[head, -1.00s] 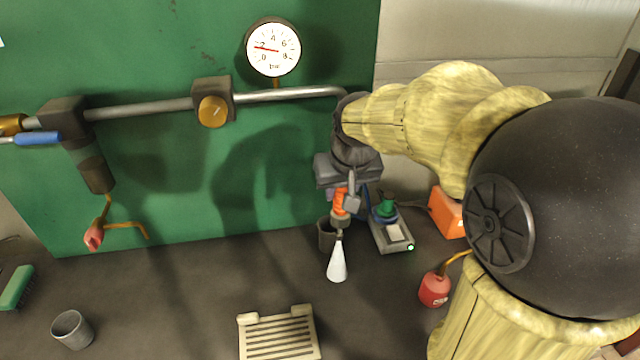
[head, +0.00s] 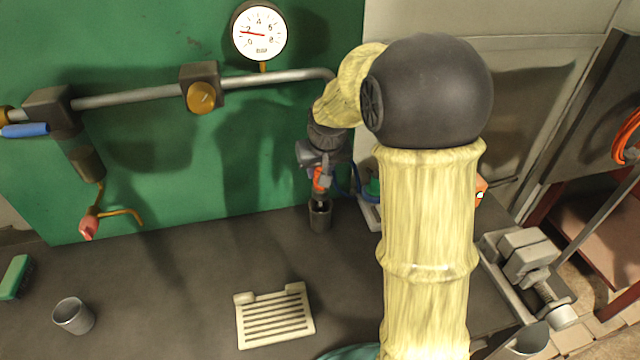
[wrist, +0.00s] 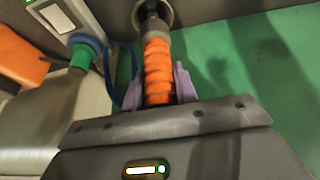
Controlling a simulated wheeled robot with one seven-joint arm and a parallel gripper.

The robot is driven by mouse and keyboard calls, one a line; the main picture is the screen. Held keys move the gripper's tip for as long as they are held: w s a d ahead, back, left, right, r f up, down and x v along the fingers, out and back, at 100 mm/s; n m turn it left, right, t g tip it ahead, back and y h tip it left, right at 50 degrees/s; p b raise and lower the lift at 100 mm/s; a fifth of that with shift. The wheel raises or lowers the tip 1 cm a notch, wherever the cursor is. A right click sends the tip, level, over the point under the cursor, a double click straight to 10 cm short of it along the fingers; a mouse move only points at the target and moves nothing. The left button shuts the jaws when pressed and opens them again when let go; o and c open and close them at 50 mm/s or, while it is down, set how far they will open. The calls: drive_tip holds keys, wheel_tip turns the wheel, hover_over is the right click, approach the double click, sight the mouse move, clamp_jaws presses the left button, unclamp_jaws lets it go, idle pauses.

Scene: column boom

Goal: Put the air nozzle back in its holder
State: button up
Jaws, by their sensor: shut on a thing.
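The air nozzle has an orange ribbed grip (head: 321,180) and shows upright below my wrist in the head view. My gripper (head: 319,174) is shut on this grip. In the wrist view the orange grip (wrist: 158,75) stands between the two fingers of my gripper (wrist: 157,92). The holder is a dark grey cup (head: 320,216) against the foot of the green panel. The nozzle is directly above the cup, and its dark neck runs into the cup's round mouth (wrist: 169,14). The white cone tip is hidden, apparently inside the cup. Whether it rests on the bottom cannot be seen.
A small device with a green knob (wrist: 79,57) and blue hose stands just beside the holder. A pipe with an orange-knobbed valve (head: 201,97) and a gauge (head: 259,32) runs above.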

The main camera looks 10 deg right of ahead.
drive_tip(key=shift+f, duration=0.3)
wheel_tip(320, 180, down, 4)
drive_tip(key=shift+w+f, duration=0.15)
drive_tip(key=shift+f, duration=0.15)
drive_tip(key=shift+d, duration=0.1)
drive_tip(key=shift+s+f, duration=0.1)
drive_tip(key=shift+s, duration=0.1)
drive_tip(key=o, duration=1.1)
drive_tip(key=shift+w, duration=0.1)
